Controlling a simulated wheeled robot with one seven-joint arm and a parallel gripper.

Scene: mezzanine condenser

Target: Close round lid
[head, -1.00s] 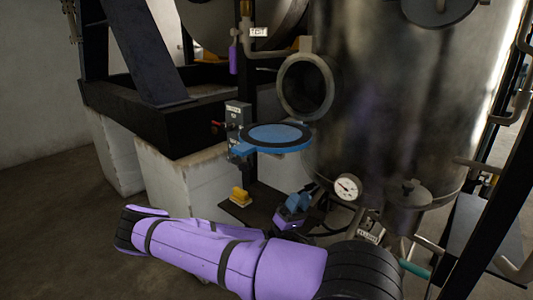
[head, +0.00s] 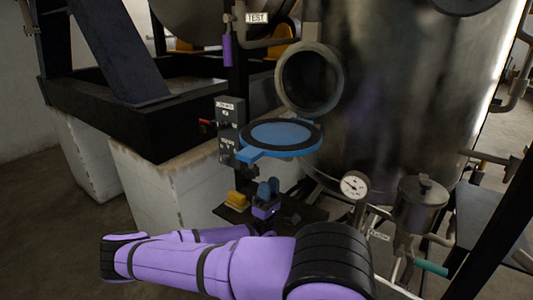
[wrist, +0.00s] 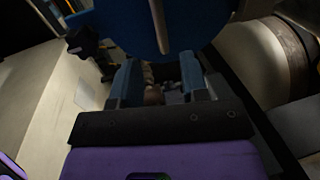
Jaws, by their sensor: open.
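The round lid (head: 279,136) is a blue disc with a black ring. It stands open, lying roughly flat below the round port (head: 309,78) on the side of the metal tank. A blue arm at its left edge reaches toward a grey box. My gripper (head: 268,188) is below the lid, with its blue fingers pointing up and apart from it. In the wrist view, the lid's blue underside (wrist: 135,22) fills the top, with a pale rib. The fingers of my gripper (wrist: 161,82) are spread with nothing held between them.
The large tank (head: 400,100) stands behind and right of the lid. A pressure gauge (head: 354,185) and a small metal pot (head: 421,202) are to the right. A grey switch box (head: 229,115) is left of the lid. A yellow block (head: 238,199) sits beside my gripper.

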